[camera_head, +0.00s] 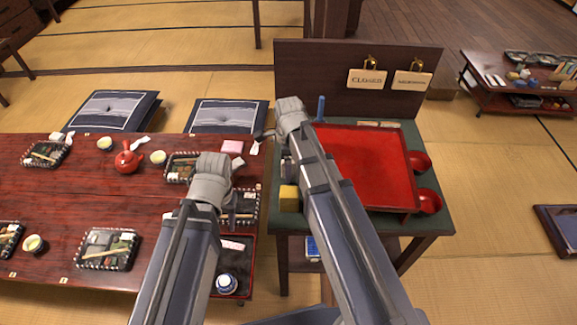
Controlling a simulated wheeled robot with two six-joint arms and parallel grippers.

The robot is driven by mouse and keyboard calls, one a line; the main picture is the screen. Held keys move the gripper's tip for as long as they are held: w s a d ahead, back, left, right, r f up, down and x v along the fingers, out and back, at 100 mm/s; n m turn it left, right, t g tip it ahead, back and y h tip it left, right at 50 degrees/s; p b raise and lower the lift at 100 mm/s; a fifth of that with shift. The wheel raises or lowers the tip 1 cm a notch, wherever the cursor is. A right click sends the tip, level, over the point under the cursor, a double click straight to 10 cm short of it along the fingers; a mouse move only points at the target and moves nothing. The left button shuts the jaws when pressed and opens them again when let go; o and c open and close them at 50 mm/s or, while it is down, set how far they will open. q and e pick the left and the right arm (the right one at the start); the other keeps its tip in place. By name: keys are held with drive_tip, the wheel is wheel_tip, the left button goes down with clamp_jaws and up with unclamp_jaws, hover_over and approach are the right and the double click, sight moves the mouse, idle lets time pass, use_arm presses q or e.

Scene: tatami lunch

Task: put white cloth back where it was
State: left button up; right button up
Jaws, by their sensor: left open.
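Small white cloths lie on the red lacquer table (60,205): one at the back left (62,137), one beside the red teapot (142,141), and one near the right edge (254,148). I cannot tell which one the task means. My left gripper (232,216) is open over the table's right side, by a dark lunch box (245,205), partly hidden by my arm. I see no cloth between its fingers. My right gripper (267,135) shows small and dark between the table and the green stand; its jaws are unclear.
The green-topped stand (437,200) holds a red tray (365,165), a yellow block (289,198) and red bowls (428,200). The teapot (127,161) and several lunch boxes occupy the table.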

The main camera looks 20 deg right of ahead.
drive_tip(key=shift+r, duration=0.1)
wheel_tip(320, 180, up, 12)
drive_tip(key=p, duration=1.2)
drive_tip(key=shift+r, duration=0.1)
drive_tip(key=s+a+n, duration=0.5)
drive_tip(key=s+n, duration=0.2)
drive_tip(key=n, duration=0.5)
drive_tip(key=s+a+n+h, duration=0.1)
drive_tip(key=s+a+n, duration=0.4)
drive_tip(key=n, duration=0.8)
drive_tip(key=shift+s, duration=1.25)
